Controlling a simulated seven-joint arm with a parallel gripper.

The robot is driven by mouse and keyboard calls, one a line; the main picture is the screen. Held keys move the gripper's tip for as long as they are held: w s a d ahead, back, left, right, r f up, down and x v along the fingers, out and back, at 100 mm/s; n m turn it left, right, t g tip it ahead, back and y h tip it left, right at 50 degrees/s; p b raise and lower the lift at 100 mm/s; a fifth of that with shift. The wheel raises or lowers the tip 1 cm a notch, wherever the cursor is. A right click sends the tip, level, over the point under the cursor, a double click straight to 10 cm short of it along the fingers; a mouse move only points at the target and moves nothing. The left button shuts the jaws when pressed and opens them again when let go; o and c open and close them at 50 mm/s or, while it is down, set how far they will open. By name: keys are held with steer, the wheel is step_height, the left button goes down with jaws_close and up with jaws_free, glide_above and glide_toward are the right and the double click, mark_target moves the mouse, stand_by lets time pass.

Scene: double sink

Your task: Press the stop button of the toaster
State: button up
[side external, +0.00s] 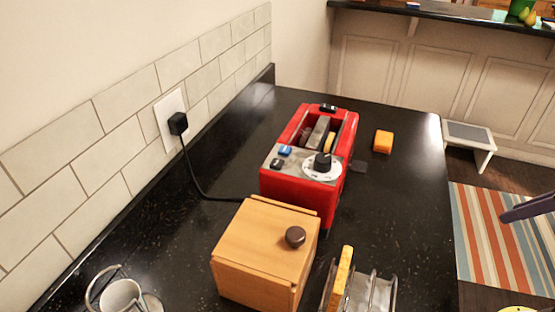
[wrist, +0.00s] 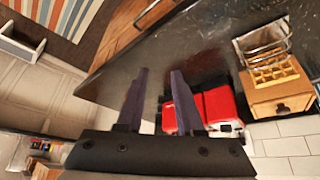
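The red toaster (side external: 288,193) stands on the dark counter in the side external view. Its grey end panel carries a blue button (side external: 285,150), a dark button (side external: 276,163) and a black knob on a white dial (side external: 322,163). I cannot read which button is stop. Something tan, perhaps bread, shows in the slots. In the wrist view the toaster (wrist: 220,105) is partly hidden behind my right finger. One purple finger shows at the right edge of the side external view.
A wooden box (side external: 262,248) with a round knob stands in front of the toaster. A wire rack (side external: 372,290) holds bread beside it. An orange block (side external: 383,142) lies right of the toaster. A black cord runs to the wall outlet (side external: 168,112). The counter's right side is mostly clear.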

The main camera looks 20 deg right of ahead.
jaws_close()
stand_by(1.4)
